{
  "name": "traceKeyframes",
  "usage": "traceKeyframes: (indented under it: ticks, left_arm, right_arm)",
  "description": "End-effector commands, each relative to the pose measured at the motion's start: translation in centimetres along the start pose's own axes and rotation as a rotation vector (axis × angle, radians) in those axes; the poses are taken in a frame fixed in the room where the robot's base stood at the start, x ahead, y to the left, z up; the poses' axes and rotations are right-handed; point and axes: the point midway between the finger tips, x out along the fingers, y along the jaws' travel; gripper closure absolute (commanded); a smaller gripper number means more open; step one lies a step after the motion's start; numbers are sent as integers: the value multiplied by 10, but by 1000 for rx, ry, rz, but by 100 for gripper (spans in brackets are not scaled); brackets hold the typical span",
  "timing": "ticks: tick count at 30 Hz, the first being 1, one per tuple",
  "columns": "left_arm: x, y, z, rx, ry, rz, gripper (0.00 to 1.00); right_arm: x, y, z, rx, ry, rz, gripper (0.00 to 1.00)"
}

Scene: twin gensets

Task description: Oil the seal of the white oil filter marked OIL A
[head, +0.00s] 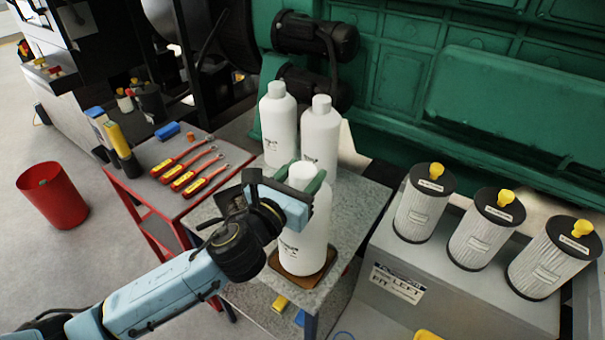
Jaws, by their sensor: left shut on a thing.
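Three white pleated filters with black tops and yellow knobs stand in a row at the right: a left one (422,208), a middle one (478,237) and a right one (545,265). Their small labels are too small to read, so I cannot tell which is OIL A. No seal is clearly visible. My left gripper (301,180) is shut on a white bottle (308,246), its green fingers around the upper part near the cap. The bottle is upright over a brown tray (277,264); I cannot tell if it touches it. My right gripper is out of view.
Two more white bottles, a left one (278,128) and a right one (320,140), stand behind on the grey speckled table (367,190). The filters stand on a grey block (455,295) marked LEFT. A red cart (205,185) holds screwdrivers and wrenches. A green genset (450,90) blocks the back.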

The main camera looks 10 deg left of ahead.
Motion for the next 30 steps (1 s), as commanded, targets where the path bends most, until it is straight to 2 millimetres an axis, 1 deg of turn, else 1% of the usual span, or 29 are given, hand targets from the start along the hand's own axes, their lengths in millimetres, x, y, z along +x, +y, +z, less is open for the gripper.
traceKeyframes:
  ticks: [1, 7, 30]
  left_arm:
    - [0, 0, 4, 0, -9, -1, 100]
    - [0, 0, 4, 1, -9, -1, 100]
    - [1, 0, -4, 1, -9, -1, 100]
  right_arm:
    - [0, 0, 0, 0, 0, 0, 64]
    - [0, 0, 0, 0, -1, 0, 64]
    - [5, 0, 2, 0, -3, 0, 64]
